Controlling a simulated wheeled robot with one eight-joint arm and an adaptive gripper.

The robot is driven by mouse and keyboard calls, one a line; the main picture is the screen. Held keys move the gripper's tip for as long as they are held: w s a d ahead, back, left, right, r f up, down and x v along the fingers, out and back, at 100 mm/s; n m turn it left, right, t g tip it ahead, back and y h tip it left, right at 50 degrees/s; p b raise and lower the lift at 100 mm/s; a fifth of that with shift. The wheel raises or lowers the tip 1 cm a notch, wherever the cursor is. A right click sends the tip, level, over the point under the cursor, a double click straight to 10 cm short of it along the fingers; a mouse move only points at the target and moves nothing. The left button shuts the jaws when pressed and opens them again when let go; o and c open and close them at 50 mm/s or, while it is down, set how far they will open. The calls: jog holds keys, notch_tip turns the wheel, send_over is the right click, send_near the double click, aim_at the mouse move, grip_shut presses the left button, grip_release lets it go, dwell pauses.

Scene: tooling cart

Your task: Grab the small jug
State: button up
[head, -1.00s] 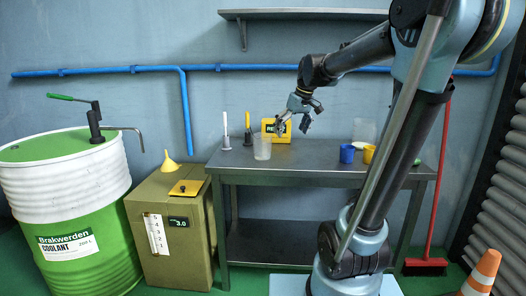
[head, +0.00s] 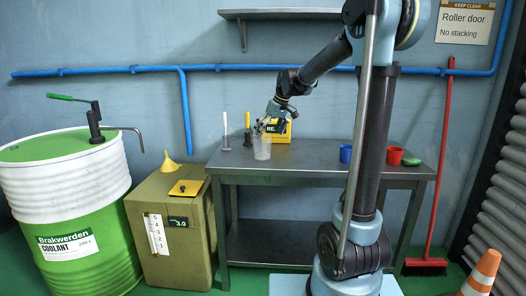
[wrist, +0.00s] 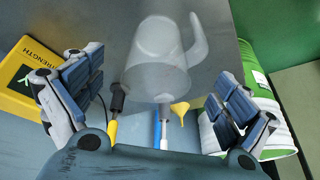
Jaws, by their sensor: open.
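The small jug is translucent and pale, and stands on the metal bench near its left end in the head view (head: 262,149). In the wrist view the jug (wrist: 157,62) is large and ahead of the palm, with its handle on the right. My gripper (head: 265,127) is at the jug's top in the head view and partly overlaps its rim. In the wrist view the gripper's fingers (wrist: 155,98) are spread wide, left and right of the jug, with a gap on both sides. Nothing is held.
Behind the jug is a yellow box (head: 280,131). Left of it stand a white-handled tool (head: 225,135) and a yellow-handled one (head: 247,130). A blue cup (head: 345,153), red cup (head: 394,155) and green object (head: 411,161) are on the right. The bench middle (head: 310,155) is clear.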

jog(key=shift+x, duration=4.75)
jog(key=shift+w, duration=0.1)
jog(key=shift+r, duration=0.1)
jog(key=c, duration=1.2)
